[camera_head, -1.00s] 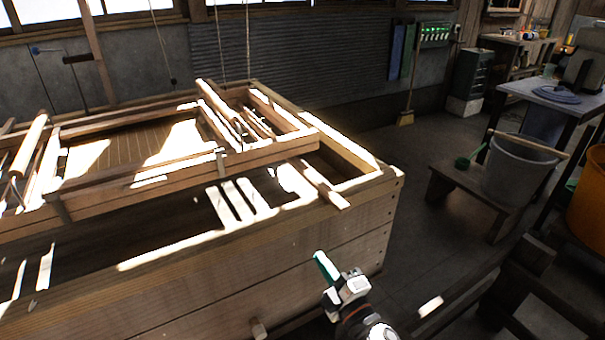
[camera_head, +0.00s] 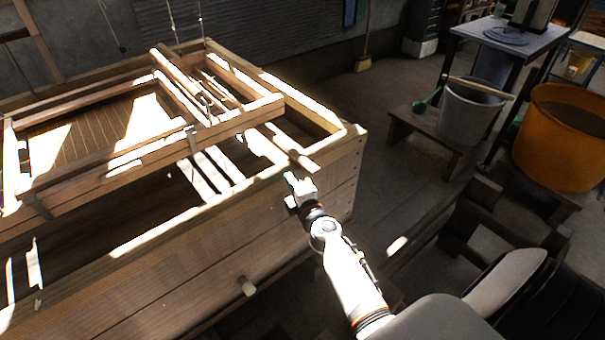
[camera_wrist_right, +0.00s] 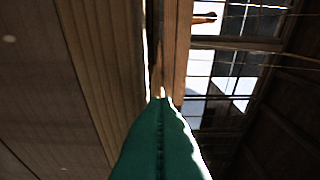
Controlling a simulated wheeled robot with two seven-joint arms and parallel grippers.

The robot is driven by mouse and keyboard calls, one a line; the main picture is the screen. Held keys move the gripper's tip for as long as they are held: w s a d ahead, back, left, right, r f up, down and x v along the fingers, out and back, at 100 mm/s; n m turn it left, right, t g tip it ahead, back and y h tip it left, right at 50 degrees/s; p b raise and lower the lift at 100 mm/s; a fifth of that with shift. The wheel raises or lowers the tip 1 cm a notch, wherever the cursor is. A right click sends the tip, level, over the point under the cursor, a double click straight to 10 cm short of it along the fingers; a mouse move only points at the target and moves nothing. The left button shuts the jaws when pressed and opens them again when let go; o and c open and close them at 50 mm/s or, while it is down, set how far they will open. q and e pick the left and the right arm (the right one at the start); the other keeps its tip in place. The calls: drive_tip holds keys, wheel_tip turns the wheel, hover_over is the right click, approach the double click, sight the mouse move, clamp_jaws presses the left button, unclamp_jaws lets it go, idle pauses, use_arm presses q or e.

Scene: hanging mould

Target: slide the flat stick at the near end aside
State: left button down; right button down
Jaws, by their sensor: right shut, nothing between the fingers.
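The flat stick (camera_head: 292,150) is a pale wooden strip at the near right corner of the big wooden vat. It lies across the vat's near rim, its near end sticking out over the edge and its far end by the frame. My right gripper (camera_head: 291,181) is just below and left of that end, beside the vat's outer wall; I cannot tell whether it touches. In the right wrist view its green fingers (camera_wrist_right: 160,145) are shut and empty, in front of a wooden edge (camera_wrist_right: 172,50). My left gripper is not in view.
The wooden mould frame (camera_head: 150,150) lies across the vat (camera_head: 190,245), with cords rising above it. A grey bucket (camera_head: 468,112) and an orange tub (camera_head: 555,150) stand to the right.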

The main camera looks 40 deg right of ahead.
drive_tip(key=shift+w+d, duration=0.2)
drive_tip(key=shift+d, duration=1.8)
drive_tip(key=d+b, duration=0.1)
drive_tip(key=d, duration=0.5)
drive_tip(key=w+d+b, duration=0.1)
drive_tip(key=d+b, duration=0.1)
drive_tip(key=d, duration=0.4)
drive_tip(key=d+b, duration=0.2)
drive_tip(key=d, duration=0.5)
drive_tip(key=shift+w+d+r, duration=0.1)
drive_tip(key=shift+w+r, duration=0.05)
drive_tip(key=shift+w, duration=0.05)
